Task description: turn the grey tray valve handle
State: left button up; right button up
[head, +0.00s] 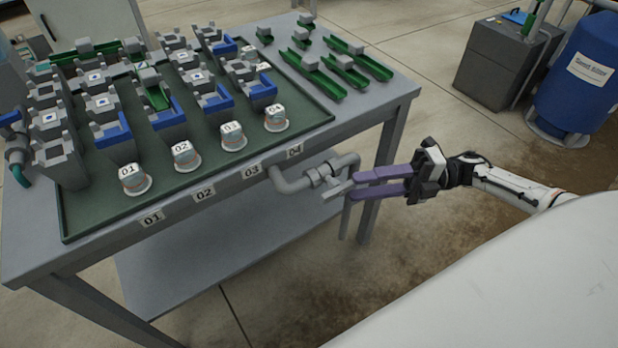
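The grey tray valve (316,178) sits on a grey pipe under the front edge of the bench, near its right leg. Its light grey handle (336,189) is a short flat lever pointing right, towards my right gripper. My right gripper (353,187) comes in from the right with two long purple fingers, one above the other with a gap between them. Its fingertips are at the handle's free end. I cannot tell whether they touch it. The fingers look open. My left gripper is out of view.
The bench holds a green tray (65,212) with grey and blue blocks and several white numbered caps (232,136). Green channel pieces (345,70) lie at its right. A lower shelf (200,262) and bench leg (372,190) are close by. A blue drum (580,75) stands far right.

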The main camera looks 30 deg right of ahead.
aim_at(330, 192)
jog(key=x, duration=0.9)
jog(key=shift+s+a+r+p, duration=0.1)
jog(key=shift+a+p, duration=0.25)
jog(key=shift+a, duration=0.1)
grip_shut()
